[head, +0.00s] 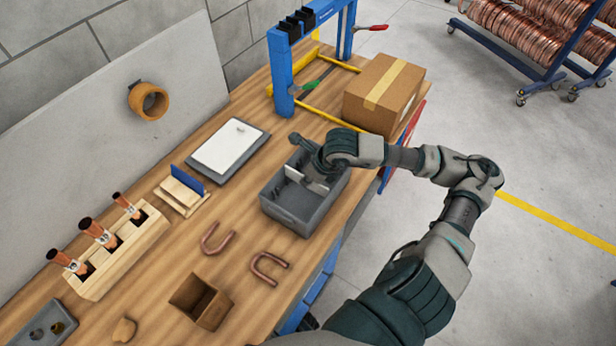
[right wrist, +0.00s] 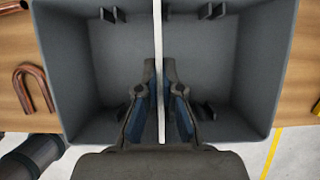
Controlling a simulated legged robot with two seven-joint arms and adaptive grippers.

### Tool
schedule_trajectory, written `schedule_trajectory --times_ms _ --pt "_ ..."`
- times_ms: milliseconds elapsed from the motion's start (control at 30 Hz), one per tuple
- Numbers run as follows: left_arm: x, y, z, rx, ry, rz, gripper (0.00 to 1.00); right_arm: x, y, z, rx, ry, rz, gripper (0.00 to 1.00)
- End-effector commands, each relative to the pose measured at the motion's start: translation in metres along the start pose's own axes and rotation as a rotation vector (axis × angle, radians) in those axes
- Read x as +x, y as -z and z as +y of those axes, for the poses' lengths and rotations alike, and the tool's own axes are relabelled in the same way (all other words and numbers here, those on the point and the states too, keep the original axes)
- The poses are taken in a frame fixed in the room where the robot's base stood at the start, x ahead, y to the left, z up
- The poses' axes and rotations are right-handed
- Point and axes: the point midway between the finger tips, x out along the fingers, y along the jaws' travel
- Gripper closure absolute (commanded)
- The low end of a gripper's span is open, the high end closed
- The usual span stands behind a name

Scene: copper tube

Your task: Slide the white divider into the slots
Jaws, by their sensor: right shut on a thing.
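The white divider (head: 307,180) is in the grey bin (head: 291,220) on the workbench. In the right wrist view the divider (right wrist: 158,60) shows edge-on as a thin white strip, running across the middle of the bin (right wrist: 215,60). My right gripper (head: 312,160) is over the bin, and in the right wrist view its two fingers (right wrist: 160,100) are shut on the divider, one on each side. Dark slot ribs (right wrist: 112,14) stand in pairs on the bin's walls. Whether the divider's ends sit in slots is unclear. My left gripper is not in view.
A cardboard box (head: 384,90) and a blue frame (head: 300,50) stand behind the bin. A white plate on a grey tray (head: 195,165) lies to its left. Copper U-bends (head: 268,268), a wooden block with tubes (head: 115,255) and a small open box (head: 200,300) are nearer.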

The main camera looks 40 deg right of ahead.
Motion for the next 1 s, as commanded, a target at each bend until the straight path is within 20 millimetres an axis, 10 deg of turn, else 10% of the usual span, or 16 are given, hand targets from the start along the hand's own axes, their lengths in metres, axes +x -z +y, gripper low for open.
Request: schedule_trajectory --times_ms 1000 --pt "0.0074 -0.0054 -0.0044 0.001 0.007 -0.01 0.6 -0.0021 -0.0005 -0.0025 0.0 0.0 0.001 1.0"
